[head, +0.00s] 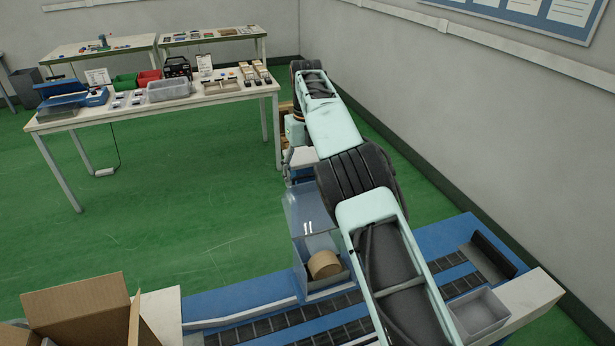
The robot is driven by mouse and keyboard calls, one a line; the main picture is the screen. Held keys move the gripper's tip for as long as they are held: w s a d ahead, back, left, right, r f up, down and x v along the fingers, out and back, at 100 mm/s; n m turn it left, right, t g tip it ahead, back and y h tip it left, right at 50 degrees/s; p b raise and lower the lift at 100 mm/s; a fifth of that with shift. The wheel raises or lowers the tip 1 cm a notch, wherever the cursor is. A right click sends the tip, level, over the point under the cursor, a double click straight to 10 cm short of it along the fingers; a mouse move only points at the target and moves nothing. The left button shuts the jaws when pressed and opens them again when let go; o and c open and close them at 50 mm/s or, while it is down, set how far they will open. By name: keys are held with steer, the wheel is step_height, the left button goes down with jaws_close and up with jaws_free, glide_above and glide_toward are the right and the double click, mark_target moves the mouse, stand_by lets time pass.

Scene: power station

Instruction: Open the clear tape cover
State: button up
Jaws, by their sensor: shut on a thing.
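The clear tape cover (309,208) is a see-through panel at the middle of the head view. It stands raised and tilted above a small blue box (318,292) at the far edge of the blue packing station. A brown tape roll (325,264) sits in the box and shows from above. My arm reaches past the box's right side and bends down at its far end. My gripper (299,178) is at the cover's upper far edge, shut on it. The fingertips are small and partly hidden, so the exact contact is unclear.
The blue station has dark roller strips (285,324), a grey tray (478,312) and a black holder (487,256). An open cardboard box (76,305) stands at the lower left. A wall is close on the right. A table (150,108) with bins stands behind. Green floor lies clear between.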

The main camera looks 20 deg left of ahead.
steer(key=shift+d, duration=0.2)
steer(key=o, duration=1.4)
steer(key=shift+a, duration=0.1)
steer(key=shift+s+r, duration=0.15)
steer(key=shift+r, duration=0.05)
